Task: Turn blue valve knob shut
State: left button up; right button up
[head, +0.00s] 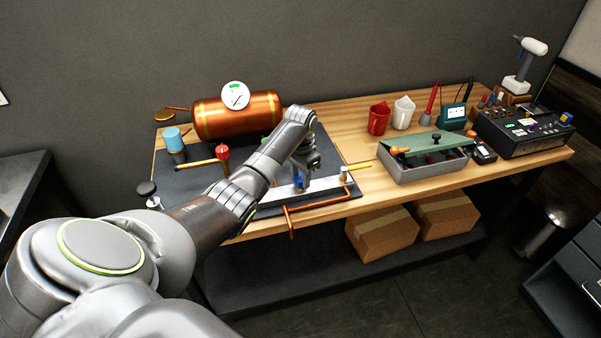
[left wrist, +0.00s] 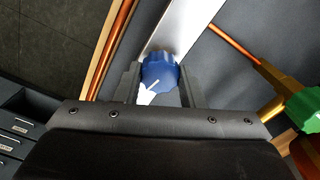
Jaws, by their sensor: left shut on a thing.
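The blue valve knob (left wrist: 160,72) sits between the two fingers of my left gripper (left wrist: 160,90) in the left wrist view. The knob has a lobed rim and a white arrow mark on its face. My left gripper is shut on it. In the head view my left gripper (head: 303,177) points down over the front of the dark mat, and the blue knob (head: 298,183) shows only in part beneath it. A pale metal plate (left wrist: 185,25) lies below the knob. My right gripper is in neither view.
A copper boiler (head: 238,117) with a gauge stands behind my arm. A red knob (head: 222,152) on a brass pipe and a blue cup (head: 173,139) are to the left. Copper pipe (head: 291,222) runs at the front edge. A grey toolbox (head: 425,165) stands to the right.

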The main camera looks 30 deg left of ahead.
pick_arm(q)
jog(key=m+p, duration=0.2)
jog(key=m, duration=0.1)
jog(key=shift+r+m, duration=0.2)
jog(key=shift+m, duration=0.1)
jog(key=m+p, duration=0.1)
jog(key=m, duration=0.2)
jog(key=shift+m, duration=0.3)
jog(key=m+p, duration=0.1)
jog(key=m, duration=0.3)
jog(key=shift+f, duration=0.1)
jog(key=shift+m, duration=2)
jog(key=o, duration=1)
